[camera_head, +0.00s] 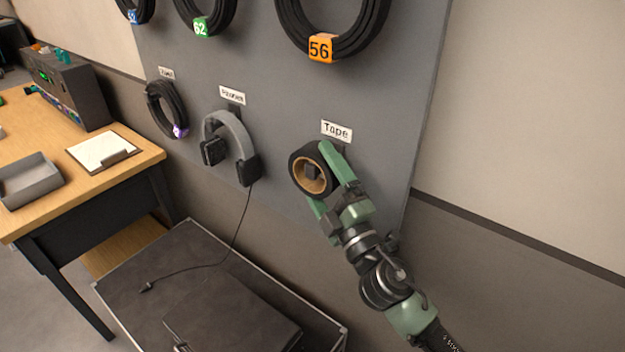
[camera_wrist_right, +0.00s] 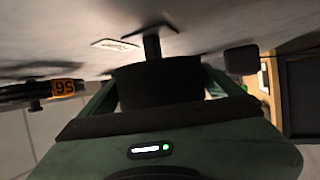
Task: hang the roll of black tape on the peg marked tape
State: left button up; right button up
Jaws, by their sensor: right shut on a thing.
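The roll of black tape (camera_head: 298,160) has a tan core and is held in front of the grey board below the "Tape" label (camera_head: 336,131). My right gripper (camera_head: 320,176) is shut on the roll, with green fingers on its outer sides. A dark square peg end (camera_head: 311,171) shows inside the roll's core. In the right wrist view the peg (camera_wrist_right: 152,46) reaches from the board to the dark roll (camera_wrist_right: 158,84). How far the peg runs through the core is hard to tell. My left gripper is not in view.
Headphones (camera_head: 239,134) hang to the left, their cable trailing down to a black case (camera_head: 215,300). A smaller cable coil (camera_head: 166,110) hangs further left. A large coil tagged 56 (camera_head: 331,45) hangs above. A wooden desk (camera_head: 135,159) stands at left.

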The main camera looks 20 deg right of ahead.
jog(key=shift+w+d, duration=0.65)
jog(key=shift+d, duration=0.25)
jog(key=shift+f+b, duration=1)
jog(key=shift+b, duration=0.1)
jog(key=o, duration=1.2)
jog(key=b+v, duration=0.3)
jog(key=v, duration=0.5)
